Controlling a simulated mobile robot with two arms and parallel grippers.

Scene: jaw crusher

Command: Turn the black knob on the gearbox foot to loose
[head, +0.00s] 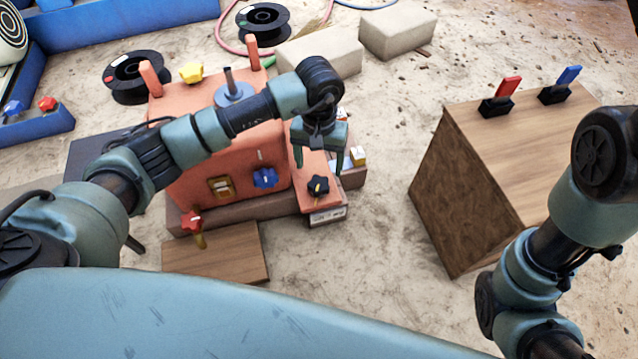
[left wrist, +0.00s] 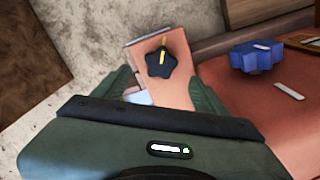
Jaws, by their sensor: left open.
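The black star-shaped knob (head: 318,187) sits on the orange gearbox foot (head: 309,167), at the right of the orange gearbox (head: 240,162). It carries a yellow pointer mark. In the left wrist view the knob (left wrist: 160,62) lies just beyond the fingers, roughly between them. My left gripper (head: 319,163) is open and empty, pointing down above the foot and behind the knob in the head view. No contact with the knob shows. A small label plate (head: 328,216) is on the foot's front face; its text is unreadable. My right gripper is out of view.
A blue knob (head: 264,178) and a red knob (head: 191,222) are on or near the gearbox front. A wooden box (head: 470,180) with red and blue switches stands to the right. Sandy floor between foot and box is clear. A wooden board (head: 215,254) lies in front.

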